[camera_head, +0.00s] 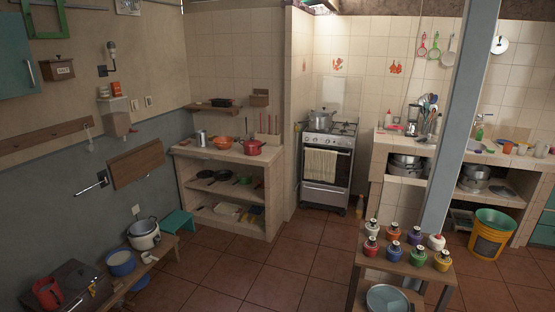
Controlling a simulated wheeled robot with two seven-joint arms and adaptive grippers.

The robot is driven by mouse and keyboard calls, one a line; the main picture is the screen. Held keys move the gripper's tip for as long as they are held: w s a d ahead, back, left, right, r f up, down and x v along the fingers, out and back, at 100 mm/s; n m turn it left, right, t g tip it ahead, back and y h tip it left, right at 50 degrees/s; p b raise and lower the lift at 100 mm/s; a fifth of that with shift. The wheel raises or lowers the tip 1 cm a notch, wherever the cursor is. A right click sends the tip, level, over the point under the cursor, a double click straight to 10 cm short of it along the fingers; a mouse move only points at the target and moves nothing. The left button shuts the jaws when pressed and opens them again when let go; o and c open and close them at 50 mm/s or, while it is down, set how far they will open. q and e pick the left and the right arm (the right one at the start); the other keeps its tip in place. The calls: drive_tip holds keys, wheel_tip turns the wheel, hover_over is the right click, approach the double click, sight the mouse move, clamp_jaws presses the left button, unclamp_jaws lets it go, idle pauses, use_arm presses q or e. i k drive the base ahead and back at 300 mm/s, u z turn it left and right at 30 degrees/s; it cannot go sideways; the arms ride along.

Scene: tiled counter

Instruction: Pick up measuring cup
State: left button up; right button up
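No thing here is plainly a measuring cup. A red handled jug (48,293) at the bottom left, beside a dark box (78,285), could be one. A small silver cup (203,138) stands upright on the left end of the tiled counter (232,153), next to an orange bowl (223,142), and could be one too. Both are small in the view, and I cannot tell whether either carries measuring marks. Neither of my grippers shows in the head view.
A red pot (252,147) sits on the same counter. A stove (327,165) with a pot stands to its right. A grey post (460,120) and a wooden table (407,266) with several colored jars stand at right. Tiled floor (272,285) is clear in the middle.

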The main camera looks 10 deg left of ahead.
sight(151, 260)
drive_tip(key=u, duration=0.4)
drive_tip(key=i, duration=1.75)
drive_tip(key=u, duration=1.5)
drive_tip(key=i, duration=1.3)
drive_tip(key=u, duration=0.65)
